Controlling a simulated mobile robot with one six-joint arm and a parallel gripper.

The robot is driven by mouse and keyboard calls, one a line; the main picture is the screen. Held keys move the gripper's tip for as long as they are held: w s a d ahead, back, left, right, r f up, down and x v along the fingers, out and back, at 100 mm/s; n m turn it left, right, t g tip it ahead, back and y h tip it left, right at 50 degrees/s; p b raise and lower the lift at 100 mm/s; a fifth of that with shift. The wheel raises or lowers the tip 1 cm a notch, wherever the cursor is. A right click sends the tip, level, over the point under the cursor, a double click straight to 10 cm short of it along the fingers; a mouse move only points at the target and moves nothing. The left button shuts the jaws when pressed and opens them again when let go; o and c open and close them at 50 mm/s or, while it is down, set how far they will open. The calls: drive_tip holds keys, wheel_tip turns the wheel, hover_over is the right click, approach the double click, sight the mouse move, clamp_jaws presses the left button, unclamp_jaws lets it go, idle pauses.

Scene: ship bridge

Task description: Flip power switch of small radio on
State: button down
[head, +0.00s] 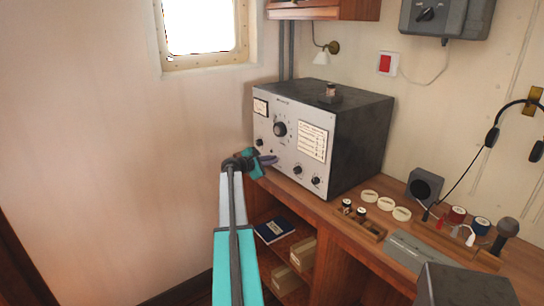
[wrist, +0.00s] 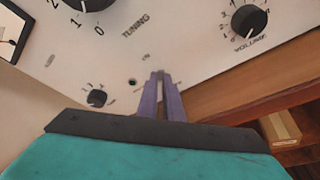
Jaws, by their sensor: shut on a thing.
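The radio (head: 350,140) is a dark metal box with a pale front panel, standing on the wooden desk. Its panel (wrist: 195,55) fills much of the wrist view, with a tuning dial (wrist: 93,4) and a volume knob (wrist: 249,20). My gripper (head: 270,160) is at the lower left of the panel in the head view. In the wrist view its two purple fingers (wrist: 159,82) are close together against the panel, shut on a small grey lever, the power switch (wrist: 159,78). The fingers hide most of the switch, and its position is unclear.
A small round knob (wrist: 98,98) and a dark socket (wrist: 132,82) sit left of my fingers. The desk edge (wrist: 250,92) runs below the panel. Pale discs (head: 386,205), a speaker (head: 424,188) and spools lie to the right. Shelves are below.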

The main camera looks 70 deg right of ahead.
drive_tip(key=y+p, duration=0.1)
drive_tip(key=p, duration=0.1)
drive_tip(key=r+t+y+p, duration=0.1)
drive_tip(key=p, duration=0.1)
drive_tip(key=shift+s+d, duration=0.1)
drive_tip(key=shift+s, duration=0.1)
drive_tip(key=shift+t+y+p, duration=0.3)
drive_tip(key=shift+y+p, duration=0.1)
drive_tip(key=shift+p, duration=0.2)
drive_tip(key=c, duration=1.9)
unclamp_jaws()
drive_tip(key=shift+r, duration=0.1)
drive_tip(key=b+v, duration=0.4)
drive_tip(key=v, duration=0.9)
drive_tip(key=shift+w+a, duration=0.2)
drive_tip(key=shift+a, duration=0.1)
